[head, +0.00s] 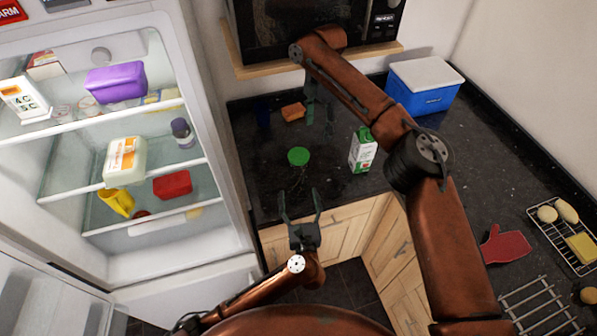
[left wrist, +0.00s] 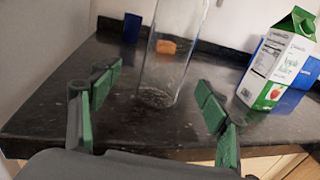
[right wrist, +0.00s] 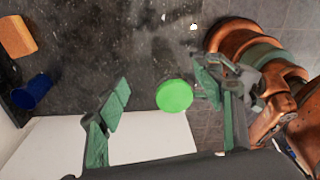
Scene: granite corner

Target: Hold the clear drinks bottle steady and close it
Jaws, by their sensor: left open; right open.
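The clear drinks bottle (left wrist: 172,50) stands upright on the dark counter. Its green cap (head: 298,157) sits at the bottle's top in the head view; I cannot tell how tight it is. My left gripper (head: 300,200) is open in front of the bottle at the counter's front edge. In the left wrist view the bottle stands ahead, between the lines of the open fingers, apart from them. My right gripper (head: 319,106) is open behind and above the bottle. In the right wrist view the green cap (right wrist: 174,96) shows between the open fingers, and the bottle body is hidden.
A juice carton (head: 362,150) stands right of the bottle. A blue cup (head: 263,113) and an orange sponge (head: 293,112) are behind it. A blue cooler (head: 424,98) is at the back right. The open fridge (head: 150,220) is on the left, the microwave (head: 300,35) above.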

